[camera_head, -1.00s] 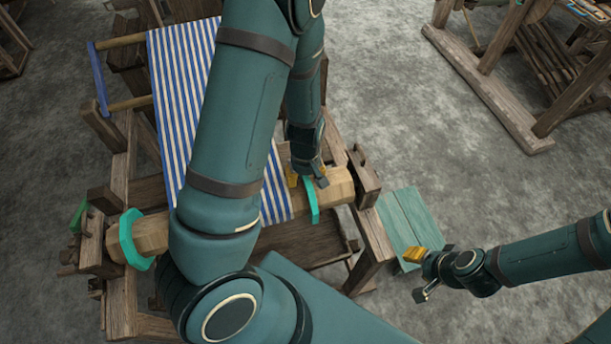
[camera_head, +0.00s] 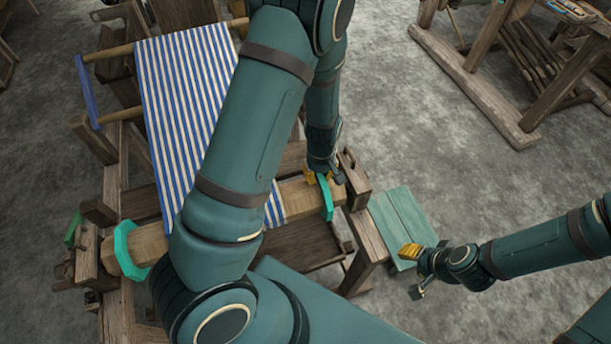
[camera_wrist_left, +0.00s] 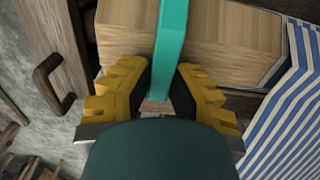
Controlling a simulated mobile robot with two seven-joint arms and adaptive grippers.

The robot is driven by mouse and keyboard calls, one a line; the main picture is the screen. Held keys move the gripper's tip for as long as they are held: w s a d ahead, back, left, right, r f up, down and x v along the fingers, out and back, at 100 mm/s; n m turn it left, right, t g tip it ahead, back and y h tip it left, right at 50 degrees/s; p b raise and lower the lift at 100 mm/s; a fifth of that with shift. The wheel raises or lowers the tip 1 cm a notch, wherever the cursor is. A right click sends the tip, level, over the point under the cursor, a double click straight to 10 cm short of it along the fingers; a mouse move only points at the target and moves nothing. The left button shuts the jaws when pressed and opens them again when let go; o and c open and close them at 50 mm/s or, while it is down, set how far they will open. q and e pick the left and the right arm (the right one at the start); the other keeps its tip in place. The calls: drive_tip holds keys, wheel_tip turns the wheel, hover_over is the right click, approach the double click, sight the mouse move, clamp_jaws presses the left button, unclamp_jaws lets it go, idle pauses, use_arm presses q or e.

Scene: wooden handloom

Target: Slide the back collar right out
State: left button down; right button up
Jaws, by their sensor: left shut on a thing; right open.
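A teal collar (camera_head: 326,197) sits around the wooden beam (camera_head: 298,197), close to its right end. It also shows in the left wrist view (camera_wrist_left: 172,35) as an upright teal band across the pale wood. My left gripper (camera_head: 319,176) is shut on this collar; in the left wrist view its yellow fingers (camera_wrist_left: 160,92) stand on both sides of the band. A second teal collar (camera_head: 128,250) sits at the beam's left end, with no gripper near it. My right gripper (camera_head: 415,270) is open and empty, right of the loom.
Blue-and-white striped cloth (camera_head: 190,100) runs onto the beam, left of the held collar. A wooden post (camera_head: 354,180) stands close to the beam's right end. A teal board (camera_head: 403,222) lies right of the loom. My left arm hides the beam's middle.

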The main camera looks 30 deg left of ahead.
use_arm(q)
drive_tip(key=shift+d, duration=0.1)
drive_tip(key=shift+w, duration=0.1)
drive_tip(key=c, duration=0.9)
unclamp_jaws()
drive_tip(key=shift+w+d, duration=0.15)
drive_tip(key=shift+r, duration=0.15)
wheel_tip(320, 180, up, 12)
drive_tip(key=shift+f, duration=0.2)
